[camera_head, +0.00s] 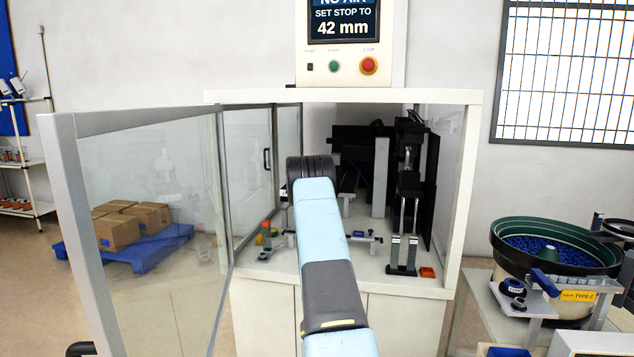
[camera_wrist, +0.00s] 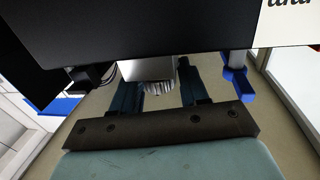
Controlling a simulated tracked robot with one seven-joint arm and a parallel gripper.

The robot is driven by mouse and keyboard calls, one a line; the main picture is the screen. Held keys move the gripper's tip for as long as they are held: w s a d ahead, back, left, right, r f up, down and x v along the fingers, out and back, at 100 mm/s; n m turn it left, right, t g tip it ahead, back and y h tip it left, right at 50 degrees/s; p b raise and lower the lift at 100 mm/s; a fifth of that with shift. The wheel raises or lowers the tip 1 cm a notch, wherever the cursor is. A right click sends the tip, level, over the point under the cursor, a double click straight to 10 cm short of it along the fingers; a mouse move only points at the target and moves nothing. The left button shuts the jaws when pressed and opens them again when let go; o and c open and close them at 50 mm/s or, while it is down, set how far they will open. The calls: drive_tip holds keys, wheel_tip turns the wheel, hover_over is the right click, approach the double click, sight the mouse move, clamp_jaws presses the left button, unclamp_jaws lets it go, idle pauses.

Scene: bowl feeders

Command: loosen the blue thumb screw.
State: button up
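In the wrist view my gripper (camera_wrist: 158,90) shows two dark fingers standing apart. A pale grey ribbed piece (camera_wrist: 157,86) shows between them, below a light metal block (camera_wrist: 147,69). I cannot tell whether either finger touches it. A blue bracket-like part (camera_wrist: 238,82) on a pale post is right of the fingers, apart from them. No part is clearly recognisable as the blue thumb screw; a black panel (camera_wrist: 170,35) covers much of the wrist view's upper part. In the head view my arm reaches into the white cabinet (camera_head: 340,97), and its own links hide the gripper.
The cabinet's glass door (camera_head: 150,210) stands open on the left. Inside are a small rail fixture (camera_head: 362,238) and a tall dark mechanism (camera_head: 410,180) at right. A screen above reads "SET STOP TO 42 mm". A bowl feeder (camera_head: 505,236) with blue parts stands outside, right.

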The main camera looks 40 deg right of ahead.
drive_tip(key=c, duration=0.6)
drive_tip(key=shift+a, duration=0.15)
drive_tip(key=shift+r, duration=0.1)
